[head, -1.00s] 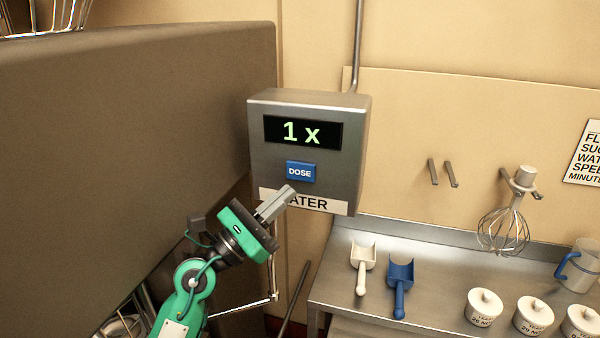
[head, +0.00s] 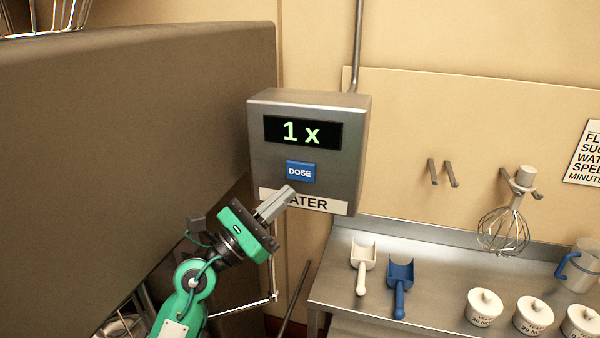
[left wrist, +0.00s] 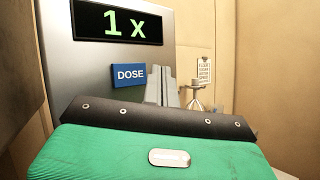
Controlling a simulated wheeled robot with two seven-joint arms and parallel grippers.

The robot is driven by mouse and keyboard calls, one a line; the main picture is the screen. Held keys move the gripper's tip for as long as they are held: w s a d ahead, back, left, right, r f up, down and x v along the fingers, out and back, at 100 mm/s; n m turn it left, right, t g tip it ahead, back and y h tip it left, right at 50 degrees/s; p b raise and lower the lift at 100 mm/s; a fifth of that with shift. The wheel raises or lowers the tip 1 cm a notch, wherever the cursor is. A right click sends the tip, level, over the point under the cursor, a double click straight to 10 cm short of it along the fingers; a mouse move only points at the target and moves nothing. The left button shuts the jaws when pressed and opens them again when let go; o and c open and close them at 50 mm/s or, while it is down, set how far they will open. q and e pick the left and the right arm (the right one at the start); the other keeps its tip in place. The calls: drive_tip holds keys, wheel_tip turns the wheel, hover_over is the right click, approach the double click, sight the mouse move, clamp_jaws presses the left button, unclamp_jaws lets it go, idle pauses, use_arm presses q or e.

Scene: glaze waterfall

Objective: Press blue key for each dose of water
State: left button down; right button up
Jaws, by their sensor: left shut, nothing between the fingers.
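The grey water box (head: 262,150) hangs on the wall, and its black display (head: 325,133) reads "1 x" in green. The blue key (head: 301,171) marked DOSE sits below the display. A WATER label (head: 318,203) is under the key, partly covered by my left gripper (head: 284,195). My left gripper is shut and empty, with its tips just below and left of the key in the head view. In the left wrist view the blue key (left wrist: 129,75) shows just left of the grey fingers (left wrist: 168,84). I cannot tell any gap between tips and box. My right gripper is not in view.
A large grey-brown body (head: 130,140) fills the left side. A steel counter (head: 435,275) at lower right holds a white scoop (head: 362,262), a blue scoop (head: 400,280), several lidded pots (head: 484,307) and a jug (head: 580,265). A whisk (head: 504,230) hangs above it.

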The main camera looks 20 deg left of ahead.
sight(301, 171)
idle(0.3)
use_arm(q)
drive_tip(key=s+m+t+y, duration=0.1)
drive_tip(key=m+t+y, duration=0.1)
drive_tip(key=m, duration=0.6)
drive_tip(key=s+m+t+y, duration=0.1)
drive_tip(key=m+t+y, duration=0.1)
drive_tip(key=m, duration=0.7)
drive_tip(key=s+m+t+y, duration=0.1)
drive_tip(key=m+t+y, duration=0.1)
drive_tip(key=m, duration=0.6)
drive_tip(key=shift+s+d+f+t+p, duration=0.15)
drive_tip(key=shift+s+d+t+p, duration=0.05)
drive_tip(key=shift+s+t+p, duration=0.25)
drive_tip(key=w+b, duration=0.2)
drive_tip(key=w, duration=0.7)
drive_tip(key=shift+d, duration=0.15)
